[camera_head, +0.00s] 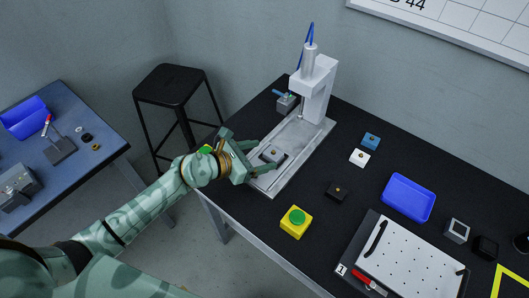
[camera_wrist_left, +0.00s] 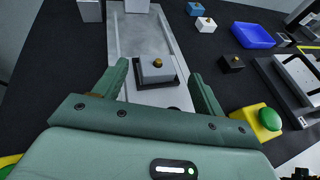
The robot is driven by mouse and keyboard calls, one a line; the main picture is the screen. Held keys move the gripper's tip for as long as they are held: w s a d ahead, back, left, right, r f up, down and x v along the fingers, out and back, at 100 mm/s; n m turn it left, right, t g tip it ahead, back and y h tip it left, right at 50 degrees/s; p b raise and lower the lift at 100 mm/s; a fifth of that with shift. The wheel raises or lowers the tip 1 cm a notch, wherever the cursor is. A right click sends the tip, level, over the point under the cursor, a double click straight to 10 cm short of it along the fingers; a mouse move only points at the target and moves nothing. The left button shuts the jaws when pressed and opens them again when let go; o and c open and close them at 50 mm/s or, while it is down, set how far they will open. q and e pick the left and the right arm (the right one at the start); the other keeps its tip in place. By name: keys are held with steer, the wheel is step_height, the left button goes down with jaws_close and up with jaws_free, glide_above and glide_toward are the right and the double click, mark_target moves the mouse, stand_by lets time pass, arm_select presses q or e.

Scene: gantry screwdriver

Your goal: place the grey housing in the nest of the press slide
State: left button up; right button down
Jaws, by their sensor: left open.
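The grey housing (camera_head: 273,154) with a brass knob on top stands on the dark nest of the press slide (camera_head: 290,165). In the left wrist view the housing (camera_wrist_left: 157,72) looks upright, with the nest's black edge (camera_wrist_left: 157,86) showing around its base. I cannot tell how deep it sits. My left gripper (camera_head: 262,157) is open at the housing, with one finger on each side. In the left wrist view a gap shows between the housing and each finger. My right gripper is in neither view.
The press column (camera_head: 320,85) rises behind the nest. A yellow box with a green button (camera_head: 296,221) stands near the front edge. A black housing (camera_head: 337,190), white housing (camera_head: 359,157), blue housing (camera_head: 371,141) and blue tray (camera_head: 407,198) are to the right.

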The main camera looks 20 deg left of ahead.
arm_select(q)
steer(key=p+v, duration=0.1)
steer(key=v, duration=0.9)
steer(key=shift+p, duration=0.3)
steer(key=shift+w+d, duration=0.1)
steer(key=shift+d, duration=0.05)
steer(key=shift+c, duration=0.2)
